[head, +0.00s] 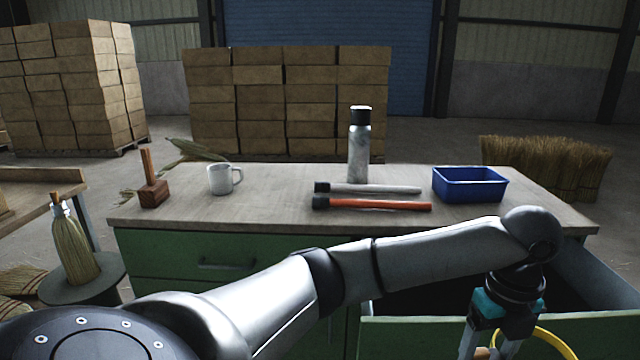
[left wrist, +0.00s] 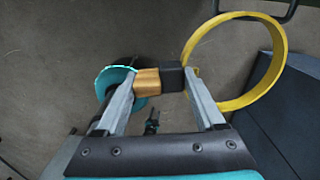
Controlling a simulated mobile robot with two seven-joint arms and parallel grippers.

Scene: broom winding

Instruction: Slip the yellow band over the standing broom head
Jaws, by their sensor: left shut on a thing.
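The standing broom head (head: 75,248) is a straw bundle tapering to a bound top with a short wooden stub. It stands upright on a round grey stand (head: 85,284) at the left. My left gripper (head: 485,345) reaches across to the lower right, in front of the open drawer and far from the broom head. In the left wrist view its fingers (left wrist: 160,80) are closed on a tan-and-black block (left wrist: 160,79). The yellow band (left wrist: 276,75), a round open hoop, adjoins the block's dark end and juts beyond the right finger. It also shows in the head view (head: 545,334).
The workbench (head: 280,205) holds a wooden mallet (head: 153,194), mug (head: 222,179), bottle (head: 360,145), two rods and a blue bin (head: 470,184). The green drawer (head: 400,338) at right is pulled open. A turquoise part (left wrist: 115,76) beyond the left finger is unclear.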

